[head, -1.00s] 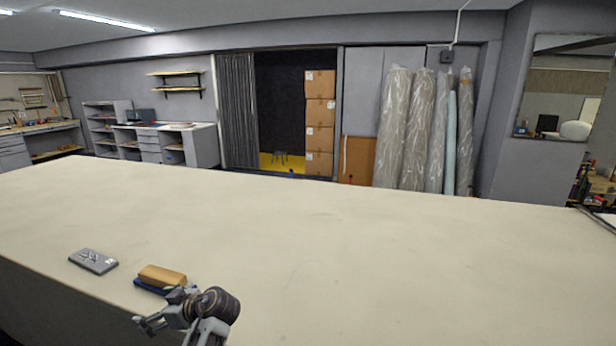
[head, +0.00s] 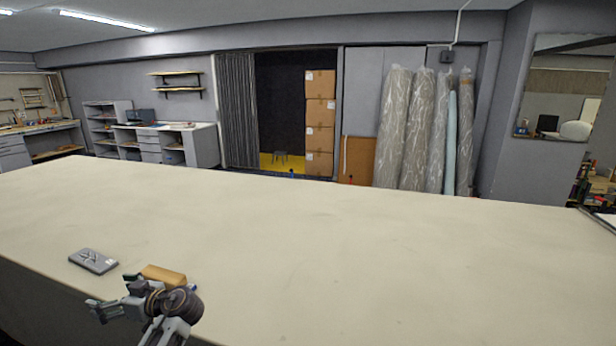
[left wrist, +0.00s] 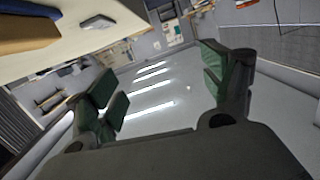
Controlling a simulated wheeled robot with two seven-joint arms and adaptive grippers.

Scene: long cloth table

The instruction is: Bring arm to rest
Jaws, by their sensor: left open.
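My left gripper (head: 115,295) is in the head view at the table's front edge, at the lower left. In the left wrist view its two fingers (left wrist: 165,90) are spread wide with nothing between them. It is just in front of a tan block (head: 165,275) lying on the table. The gripper and wrist hide part of what is under and beside the block. The block also shows at the upper left of the left wrist view (left wrist: 28,33). My right gripper is not in view.
A flat grey case (head: 93,261) lies on the table left of the block. A dark blue item (left wrist: 30,10) is against the block. The rest of the cream table (head: 350,250) is clear. Shelves, boxes (head: 319,112) and wrapped rolls stand beyond it.

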